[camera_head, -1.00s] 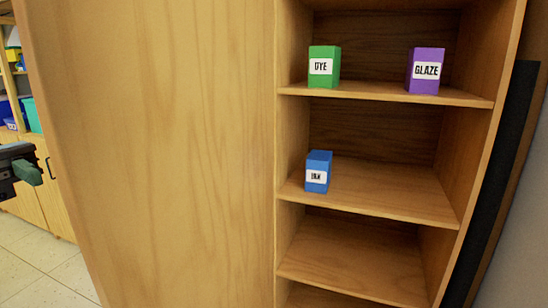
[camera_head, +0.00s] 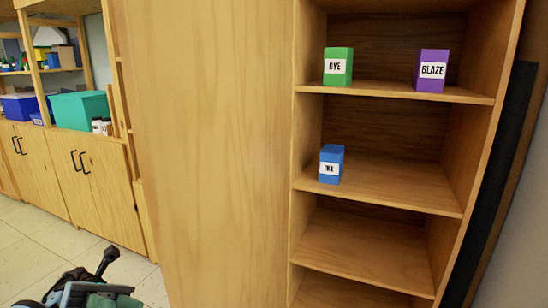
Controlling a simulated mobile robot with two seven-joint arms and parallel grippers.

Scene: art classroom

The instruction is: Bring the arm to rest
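Part of my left arm and gripper (camera_head: 92,288) shows at the bottom left edge, dark with a green part, over the tiled floor. It is cut off by the frame, so I cannot tell whether it is open or shut. It is apart from the shelf unit. My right gripper is not in view. In the wooden shelf unit (camera_head: 207,150), a green DYE box (camera_head: 338,67) and a purple GLAZE box (camera_head: 432,71) stand on the upper shelf. A blue INK box (camera_head: 331,164) stands on the shelf below.
The lower shelves (camera_head: 362,252) look empty. At the left stand wooden cabinets (camera_head: 97,190) with black handles, a teal bin (camera_head: 80,110) and a blue bin (camera_head: 20,106) on top. The tiled floor (camera_head: 40,245) before them is clear. A dark panel (camera_head: 497,190) lies right of the shelf.

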